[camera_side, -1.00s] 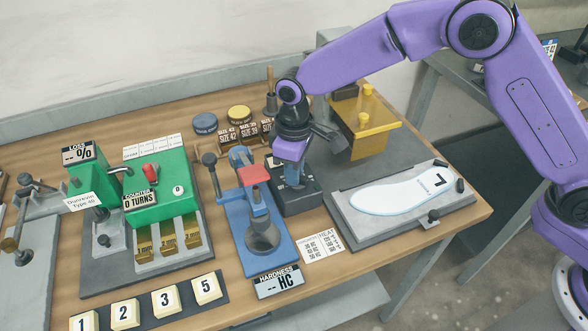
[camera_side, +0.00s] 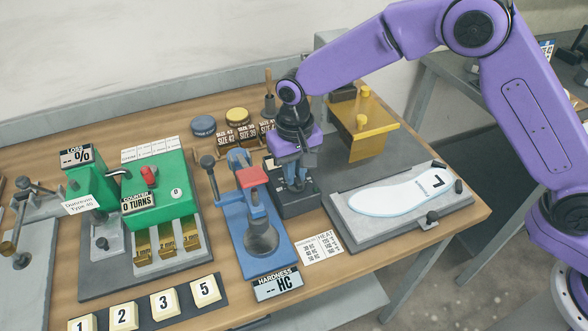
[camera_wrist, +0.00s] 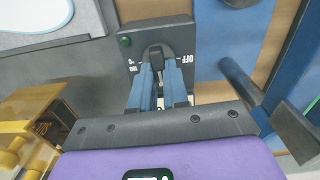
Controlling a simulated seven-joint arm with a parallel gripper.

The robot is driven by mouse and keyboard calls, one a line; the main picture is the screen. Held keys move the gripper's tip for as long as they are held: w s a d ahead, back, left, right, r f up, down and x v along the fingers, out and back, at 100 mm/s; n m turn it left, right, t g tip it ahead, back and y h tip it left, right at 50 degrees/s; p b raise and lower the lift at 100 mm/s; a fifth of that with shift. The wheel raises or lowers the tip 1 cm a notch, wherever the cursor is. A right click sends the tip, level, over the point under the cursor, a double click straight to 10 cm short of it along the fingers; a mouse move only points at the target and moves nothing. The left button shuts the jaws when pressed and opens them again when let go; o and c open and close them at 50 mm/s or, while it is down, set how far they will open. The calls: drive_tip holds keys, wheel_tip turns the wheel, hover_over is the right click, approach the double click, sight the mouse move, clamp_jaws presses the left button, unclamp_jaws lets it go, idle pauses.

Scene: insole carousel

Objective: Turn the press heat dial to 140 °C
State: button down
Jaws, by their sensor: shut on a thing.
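The press heat dial is a dark knob (camera_wrist: 155,50) on a dark control box (camera_wrist: 176,34) in the wrist view. My gripper (camera_wrist: 158,68) has its two blue fingers closed around the knob. "OFF" is printed to the right of the knob, and a small number mark to the left is too blurred to read surely. In the side view, my gripper (camera_side: 295,187) points down onto the control box (camera_side: 298,206) and its fingers hide the dial. I cannot read the dial's setting.
A blue hardness tester (camera_side: 258,235) stands close to the left of the box. A grey plate with a white insole (camera_side: 395,193) lies to the right. A yellow press part (camera_side: 365,130) is behind. A printed heat card (camera_side: 320,247) lies in front.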

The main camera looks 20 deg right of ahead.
drive_tip(key=shift+m, duration=0.3)
idle(0.4)
drive_tip(key=c, duration=1.1)
unclamp_jaws()
drive_tip(key=shift+r, duration=0.1)
wheel_tip(320, 180, up, 17)
drive_tip(key=shift+r, duration=0.15)
drive_tip(key=s+d+f+n, duration=0.2)
drive_tip(key=s+d+n, duration=0.2)
drive_tip(key=s+d, duration=0.5)
drive_tip(key=s+d+f+n, duration=0.2)
drive_tip(key=s+d+n, duration=0.2)
drive_tip(key=s+d, duration=0.6)
drive_tip(key=s+d+f+n, duration=0.2)
drive_tip(key=s+d+n, duration=0.2)
drive_tip(key=s+d, duration=0.6)
drive_tip(key=shift+s+d+f+n, duration=0.1)
drive_tip(key=shift+s+n, duration=0.15)
drive_tip(key=shift+n, duration=0.05)
